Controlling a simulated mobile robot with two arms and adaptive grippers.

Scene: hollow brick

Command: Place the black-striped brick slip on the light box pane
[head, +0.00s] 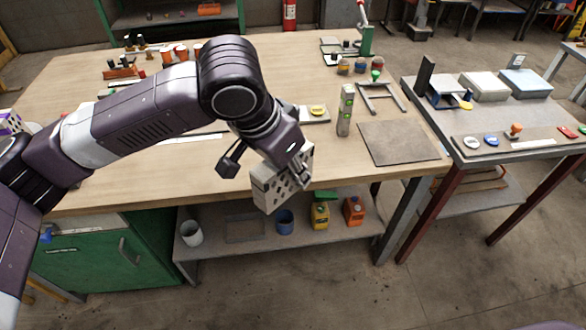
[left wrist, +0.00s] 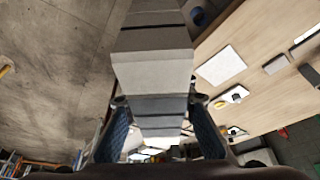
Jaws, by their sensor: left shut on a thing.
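My left gripper (head: 292,168) is shut on a light grey hollow brick (head: 271,188) with dark holes, held tilted at the table's front edge. In the left wrist view a grey block (left wrist: 153,75) with darker bands extends out from between the two blue-padded fingers (left wrist: 160,128). I cannot pick out a separate black-striped brick slip. I cannot tell which thing is the light box pane; a flat white strip (head: 195,138) lies on the table behind my arm, and a white panel (left wrist: 222,65) shows in the left wrist view. My right gripper is not in view.
A shelf (head: 262,238) below holds cups and bottles. A second table (head: 520,143) stands right.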

